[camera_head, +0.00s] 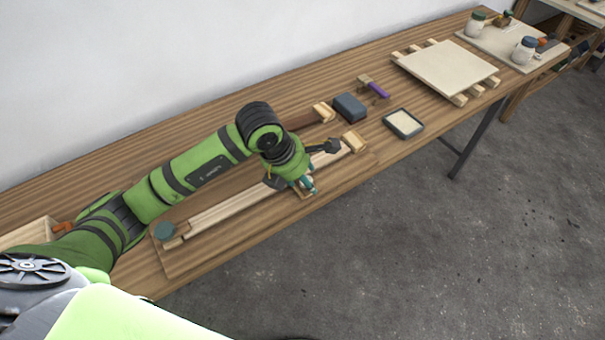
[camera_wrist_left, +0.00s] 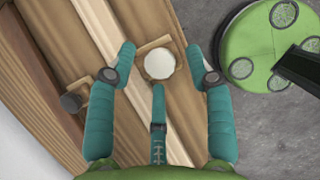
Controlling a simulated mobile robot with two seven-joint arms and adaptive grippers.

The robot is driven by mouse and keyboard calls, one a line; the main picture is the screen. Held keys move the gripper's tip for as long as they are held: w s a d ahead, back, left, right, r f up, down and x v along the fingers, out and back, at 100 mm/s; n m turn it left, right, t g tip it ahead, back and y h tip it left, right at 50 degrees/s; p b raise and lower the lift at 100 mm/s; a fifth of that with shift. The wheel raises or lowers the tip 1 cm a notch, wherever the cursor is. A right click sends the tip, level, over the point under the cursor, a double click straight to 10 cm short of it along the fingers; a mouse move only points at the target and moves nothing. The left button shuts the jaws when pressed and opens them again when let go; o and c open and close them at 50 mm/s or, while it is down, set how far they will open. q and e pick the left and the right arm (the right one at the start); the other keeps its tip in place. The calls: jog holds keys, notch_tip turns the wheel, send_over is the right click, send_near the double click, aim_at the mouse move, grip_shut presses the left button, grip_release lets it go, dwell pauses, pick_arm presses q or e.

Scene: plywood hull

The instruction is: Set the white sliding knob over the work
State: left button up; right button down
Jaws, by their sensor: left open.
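The white sliding knob (camera_wrist_left: 159,63) is round and sits on a small wooden block (camera_wrist_left: 149,46) on a long wooden rail. My left gripper (camera_wrist_left: 161,60) is open, with teal fingers on both sides of the knob and a third finger below it in the left wrist view. I see no clear contact with the knob. In the head view the left gripper (camera_head: 305,187) is low over the wooden rail assembly (camera_head: 225,207) near the bench front edge and hides most of the knob's block. I cannot tell which piece is the work. My right gripper is not in view.
A dark-headed part (camera_head: 327,146) stands close behind the gripper. Past the rail's wooden end block (camera_head: 353,141) lie a blue-grey block (camera_head: 350,107), a framed tray (camera_head: 403,124) and a purple-handled tool (camera_head: 378,90). A slatted board (camera_head: 445,68) lies farther right.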

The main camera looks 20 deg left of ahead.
pick_arm(q)
grip_shut()
jog(key=shift+w+a+f+b, duration=0.15)
jog(key=shift+w+a+b, duration=0.05)
jog(key=shift+a+b, duration=0.15)
jog(key=shift+w+a+b, duration=0.65)
jog(key=shift+a+b, duration=0.1)
jog(key=shift+w+a, duration=0.1)
jog(key=shift+a, duration=0.05)
grip_release()
jog(key=v, duration=1.2)
